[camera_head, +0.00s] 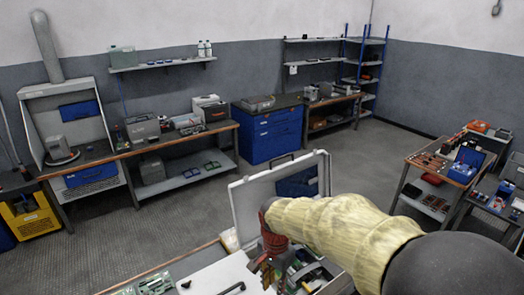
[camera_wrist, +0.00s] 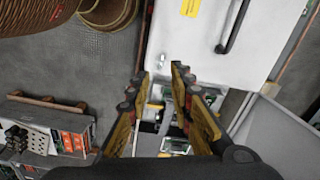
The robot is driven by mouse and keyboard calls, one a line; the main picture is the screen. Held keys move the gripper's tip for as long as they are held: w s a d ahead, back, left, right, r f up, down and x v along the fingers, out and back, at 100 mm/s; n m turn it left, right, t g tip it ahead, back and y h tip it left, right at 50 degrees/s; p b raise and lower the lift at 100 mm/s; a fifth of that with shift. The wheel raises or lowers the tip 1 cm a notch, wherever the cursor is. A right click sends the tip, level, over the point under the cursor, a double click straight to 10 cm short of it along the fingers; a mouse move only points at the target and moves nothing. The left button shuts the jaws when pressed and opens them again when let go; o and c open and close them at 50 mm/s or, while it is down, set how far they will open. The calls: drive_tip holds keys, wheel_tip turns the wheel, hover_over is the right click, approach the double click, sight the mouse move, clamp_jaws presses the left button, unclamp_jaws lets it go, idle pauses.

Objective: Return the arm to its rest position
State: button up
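My arm in its cream sleeve (camera_head: 345,235) reaches from the lower right of the head view to the bottom middle. My gripper (camera_head: 262,278) points down in front of an open case with a raised grey lid (camera_head: 250,203). In the wrist view my gripper (camera_wrist: 158,76) has its two yellow-and-black fingers apart. Nothing shows held between them; small parts lie below in the gap. The sleeve hides part of the case.
A white panel with a dark handle (camera_wrist: 215,35) lies close to the fingers. Green circuit boards (camera_head: 155,284) lie on the near bench. A tool cart (camera_head: 440,165) stands at right. Open floor (camera_head: 150,225) lies between the near bench and the back benches.

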drive_tip(key=s+d+r+n+t+b, duration=0.2)
drive_tip(key=s+d+n+t+b, duration=0.3)
drive_tip(key=s+d+b, duration=0.9)
drive_tip(key=s+d+n, duration=0.1)
drive_tip(key=s+n, duration=0.2)
drive_tip(key=s, duration=0.2)
drive_tip(key=shift+t+b, duration=0.3)
drive_tip(key=shift+b, duration=0.05)
drive_tip(key=shift+r, duration=0.15)
